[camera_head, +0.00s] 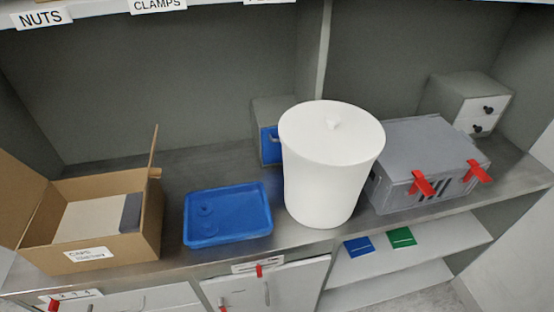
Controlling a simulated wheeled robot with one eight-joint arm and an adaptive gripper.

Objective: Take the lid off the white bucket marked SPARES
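A white bucket (320,188) stands upright on the grey shelf, right of the middle. It tapers toward its base. I see no SPARES marking on the side facing me. My gripper is not in view.
A blue tray (240,232) lies left of the bucket, and an open cardboard box (143,230) stands further left. A grey case (412,147) with red latches is close on the right. A small drawer unit (479,97) stands behind it. The upper shelf edge (230,10) runs above.

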